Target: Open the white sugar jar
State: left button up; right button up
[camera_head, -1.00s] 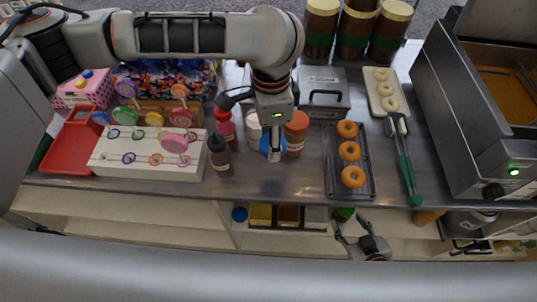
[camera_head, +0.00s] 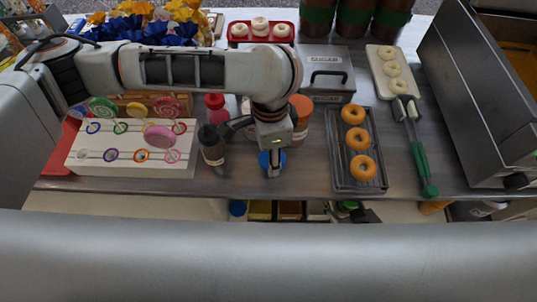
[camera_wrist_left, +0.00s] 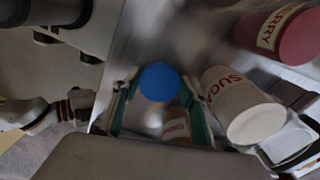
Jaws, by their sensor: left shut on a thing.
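My left gripper (camera_head: 272,168) is shut on a round blue lid (camera_wrist_left: 158,82), near the front edge of the counter. The lid also shows around the fingertips in the head view (camera_head: 265,160). The white sugar jar (camera_wrist_left: 235,97) stands just beside the gripper, apart from the lid; its round end looks pale, with no blue on it. In the head view it is mostly hidden behind my left wrist.
An orange-lidded cinnamon jar (camera_head: 301,112) stands right of the wrist. A dark bottle (camera_head: 211,148) and a red bottle (camera_head: 216,106) stand left. A doughnut rack (camera_head: 337,165), green-handled tongs (camera_head: 417,155) and a white lollipop stand (camera_head: 120,172) flank the area.

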dwell(0.3)
pick_arm(q)
jog(key=o, duration=1)
jog(key=shift+c, duration=0.2)
jog(key=shift+f, duration=0.1)
